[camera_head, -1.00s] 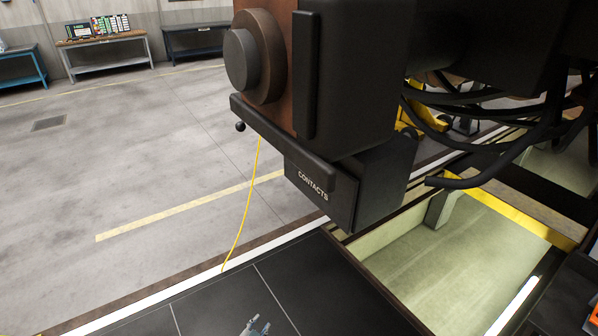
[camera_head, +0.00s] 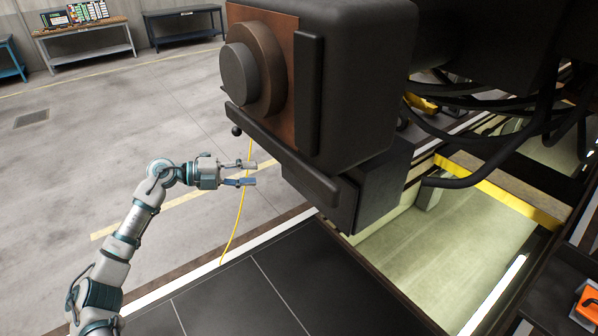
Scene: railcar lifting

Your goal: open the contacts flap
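The contacts box (camera_head: 345,211) is the dark housing under the large coupler head, left of the pit. Its front panel shows below a thick dark bar (camera_head: 285,158). The CONTACTS lettering is not visible now, and I cannot tell whether the flap has moved. My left gripper (camera_head: 250,172) is open and empty, its fingers pointing right toward the box. In the picture a gap separates the fingertips from the panel and bar. My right gripper is not in view.
The coupler head (camera_head: 365,75) overhangs the box. Black hoses (camera_head: 490,165) droop at right over the pit (camera_head: 435,245). An orange object (camera_head: 587,303) lies at lower right. Open floor stretches left.

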